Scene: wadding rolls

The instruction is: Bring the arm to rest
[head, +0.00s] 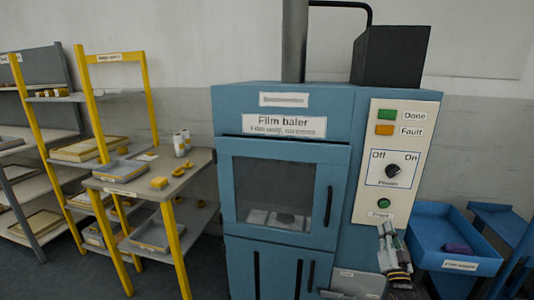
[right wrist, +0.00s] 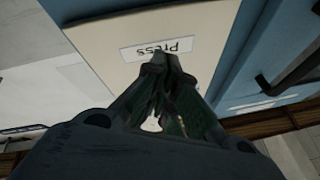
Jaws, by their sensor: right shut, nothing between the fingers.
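My right gripper (head: 386,232) is at the lower right of the head view, just below the green button (head: 383,204) on the baler's pale control panel (head: 364,165). Its fingers are closed together and hold nothing. In the right wrist view the closed fingertips (right wrist: 160,62) are beside the "Press" label (right wrist: 157,48); whether they touch the panel I cannot tell. The blue film baler (head: 225,160) has its window door closed, with pale items visible behind the glass. The power knob (head: 392,171) is between the Off and On marks. My left gripper is not in view.
A blue bin (head: 425,240) with a purple item (head: 458,248) stands right of the baler, close to my right arm. Yellow-posted shelves (head: 150,210) with trays stand on the left. Some dark floor is free between the shelves and the baler.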

